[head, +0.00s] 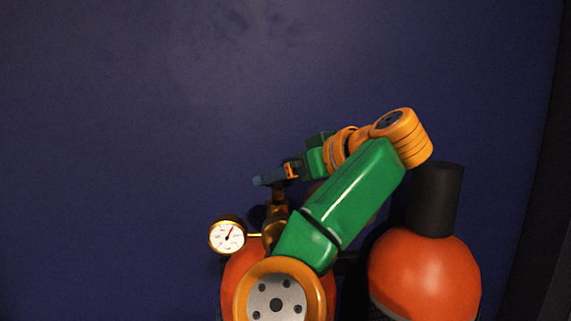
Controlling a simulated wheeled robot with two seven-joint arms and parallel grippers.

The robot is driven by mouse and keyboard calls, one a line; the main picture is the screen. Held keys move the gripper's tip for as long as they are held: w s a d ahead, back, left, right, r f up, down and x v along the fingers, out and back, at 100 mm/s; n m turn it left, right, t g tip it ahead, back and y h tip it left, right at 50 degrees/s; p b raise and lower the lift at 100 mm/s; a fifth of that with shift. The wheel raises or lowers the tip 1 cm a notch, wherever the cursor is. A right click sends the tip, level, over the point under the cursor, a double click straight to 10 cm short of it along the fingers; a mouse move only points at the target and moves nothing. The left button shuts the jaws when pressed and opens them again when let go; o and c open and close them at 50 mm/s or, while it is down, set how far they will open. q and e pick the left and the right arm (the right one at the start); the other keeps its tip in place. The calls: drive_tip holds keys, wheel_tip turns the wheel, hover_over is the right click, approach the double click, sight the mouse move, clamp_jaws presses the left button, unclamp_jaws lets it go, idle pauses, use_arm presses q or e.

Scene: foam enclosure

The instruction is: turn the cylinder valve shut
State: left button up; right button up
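An orange cylinder (232,282) stands at the bottom middle, partly hidden behind my arm. A brass valve (275,222) rises from its top, with a round white-faced gauge (227,236) on its left side. My green and orange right arm reaches up and bends back left. My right gripper (268,179) points left at the top of the valve stem and overlaps it in the picture. The valve's handle is hidden or too small to make out. I cannot tell whether the fingers touch or grip it. My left gripper is not in view.
A second orange cylinder (425,275) with a black cap (436,198) stands to the right, close to my arm. A dark blue wall (130,150) fills the background. A dark edge (545,230) runs down the far right. The space left of the gauge is clear.

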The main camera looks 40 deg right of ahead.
drive_tip(key=shift+s, duration=0.25)
drive_tip(key=shift+c, duration=0.7)
drive_tip(key=c, duration=1.2)
drive_tip(key=m+h+b, duration=0.1)
drive_tip(key=h, duration=0.1)
drive_tip(key=m+h+b, duration=0.1)
drive_tip(key=m, duration=0.1)
drive_tip(key=shift+a+f+h, duration=0.1)
drive_tip(key=shift+a+h, duration=0.3)
drive_tip(key=shift+c, duration=0.2)
drive_tip(key=shift+a+m+h, duration=0.1)
drive_tip(key=shift+m+h, duration=0.4)
drive_tip(key=shift+h, duration=0.1)
drive_tip(key=shift+w+a+r+m+g+h, duration=0.15)
drive_tip(key=shift+m+g+h, duration=0.15)
drive_tip(key=shift+m+h, duration=0.2)
drive_tip(key=shift+s+a+r+m+g+h, duration=0.1)
drive_tip(key=shift+m+g+h, duration=0.2)
drive_tip(key=shift+m+h, duration=0.15)
drive_tip(key=m+h, duration=0.1)
drive_tip(key=m+g+h+p, duration=0.1)
drive_tip(key=m+g+h, duration=0.1)
drive_tip(key=shift+w+a+p, duration=0.3)
drive_tip(key=shift+w+a+m+g+h, duration=0.1)
drive_tip(key=shift+w+m+g+h, duration=0.05)
drive_tip(key=shift+m+g+h, duration=0.65)
drive_tip(key=shift+w+a+m+g+h, duration=0.1)
drive_tip(key=shift+m+g+h, duration=0.45)
drive_tip(key=shift+m+g, duration=0.25)
drive_tip(key=shift+m, duration=0.35)
